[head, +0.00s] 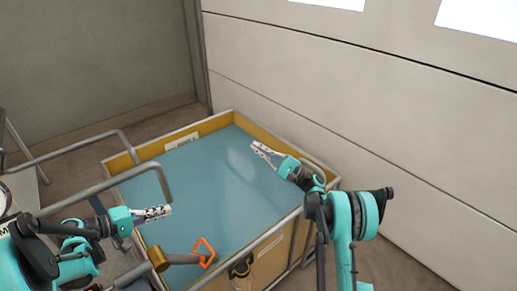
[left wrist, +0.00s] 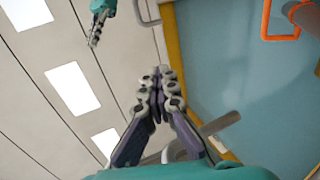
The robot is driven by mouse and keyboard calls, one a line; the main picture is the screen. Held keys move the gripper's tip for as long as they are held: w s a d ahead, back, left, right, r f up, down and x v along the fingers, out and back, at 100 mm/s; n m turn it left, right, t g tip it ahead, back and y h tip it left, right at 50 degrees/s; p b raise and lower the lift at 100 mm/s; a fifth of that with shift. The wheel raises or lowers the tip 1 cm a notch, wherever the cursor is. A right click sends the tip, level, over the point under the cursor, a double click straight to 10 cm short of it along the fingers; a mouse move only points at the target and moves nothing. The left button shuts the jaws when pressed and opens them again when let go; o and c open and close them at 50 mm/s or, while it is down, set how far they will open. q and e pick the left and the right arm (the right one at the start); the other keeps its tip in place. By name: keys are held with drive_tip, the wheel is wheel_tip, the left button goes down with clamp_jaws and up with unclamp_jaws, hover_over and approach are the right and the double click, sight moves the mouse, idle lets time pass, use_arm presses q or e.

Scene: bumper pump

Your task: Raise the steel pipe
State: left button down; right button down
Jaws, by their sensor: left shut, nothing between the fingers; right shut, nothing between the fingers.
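A grey bent metal pipe (head: 100,186) runs in from the left in the head view and ends in a bend over the blue surface. I cannot tell for sure whether it is the steel pipe. Part of a grey bar (left wrist: 220,123) shows behind my left fingers in the left wrist view.
A yellow-walled cart or box (head: 228,116) with a blue top (head: 205,180) stands by the pale wall (head: 330,90). An orange loop handle (head: 205,243) joins a rod with a brown end (head: 159,260) near its front edge. Grey rails (head: 283,228) line its right side.

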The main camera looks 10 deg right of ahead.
idle(0.5)
use_arm(q)
drive_tip(key=c, duration=1.6)
unclamp_jaws()
drive_tip(key=shift+o, duration=0.2)
